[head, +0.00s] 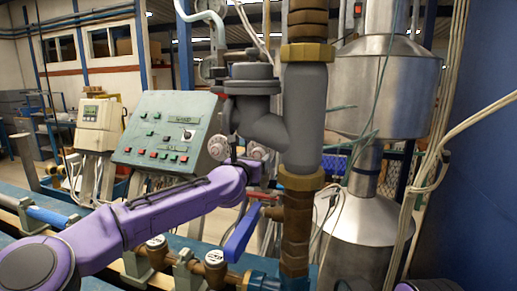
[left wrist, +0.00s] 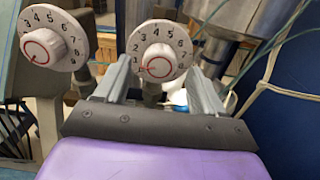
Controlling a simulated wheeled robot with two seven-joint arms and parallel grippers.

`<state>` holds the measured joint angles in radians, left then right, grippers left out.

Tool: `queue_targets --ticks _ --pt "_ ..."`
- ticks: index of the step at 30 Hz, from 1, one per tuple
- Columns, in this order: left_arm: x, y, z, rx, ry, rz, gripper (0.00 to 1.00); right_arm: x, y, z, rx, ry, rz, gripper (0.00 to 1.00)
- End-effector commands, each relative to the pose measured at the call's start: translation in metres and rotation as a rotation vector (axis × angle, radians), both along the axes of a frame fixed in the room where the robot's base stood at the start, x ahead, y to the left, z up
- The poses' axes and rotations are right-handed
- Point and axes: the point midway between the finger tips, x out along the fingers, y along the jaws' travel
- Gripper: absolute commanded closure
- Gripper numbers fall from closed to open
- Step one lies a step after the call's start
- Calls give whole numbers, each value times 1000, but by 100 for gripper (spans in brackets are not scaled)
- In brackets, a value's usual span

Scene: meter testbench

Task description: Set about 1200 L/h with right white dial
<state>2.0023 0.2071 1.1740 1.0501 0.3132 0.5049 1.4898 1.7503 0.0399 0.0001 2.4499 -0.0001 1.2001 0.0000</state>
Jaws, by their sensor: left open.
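The right white dial (left wrist: 158,52) has black numbers around its face, a red ring and a raised centre knob. Its red mark points to the left, near the low numbers. It also shows in the head view (head: 257,150), partly hidden by my wrist. The left white dial (left wrist: 52,36) is beside it, and also shows in the head view (head: 219,147). My left gripper (left wrist: 160,76) is open, with one finger at each side of the right dial's lower part. I cannot tell whether the fingers touch it. My right gripper is not in view.
A green control panel (head: 168,133) with buttons stands to the left of the dials. A thick grey and brass pipe (head: 305,110) rises right of them. A blue-handled valve (head: 241,232) and a red lever (head: 262,196) are below. Loose cables hang by a steel tank (head: 386,90).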

Motion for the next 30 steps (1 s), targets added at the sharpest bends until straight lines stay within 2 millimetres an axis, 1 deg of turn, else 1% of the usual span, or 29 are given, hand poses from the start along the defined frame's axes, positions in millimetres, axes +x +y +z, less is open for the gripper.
queue_targets --ticks 1,6,16,17,18,20,21,23,24,30 --pt "7 -3 4 0 1 1 31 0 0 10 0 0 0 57" --pt "20 -6 1 2 2 0 31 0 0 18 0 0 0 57" --pt "23 -7 -1 1 1 0 31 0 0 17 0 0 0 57" --pt "23 -7 -1 1 1 0 40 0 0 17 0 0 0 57" --pt "23 -7 -1 1 1 0 53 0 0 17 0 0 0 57" --pt "23 -7 -1 1 1 0 73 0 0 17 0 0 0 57" --pt "23 -7 -1 1 1 0 86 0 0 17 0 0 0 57" --pt "23 -7 -1 1 1 -1 87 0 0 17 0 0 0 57" --pt "23 -10 -1 2 0 -1 87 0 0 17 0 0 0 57" --pt "23 -8 -1 20 -5 -2 87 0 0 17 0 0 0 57"
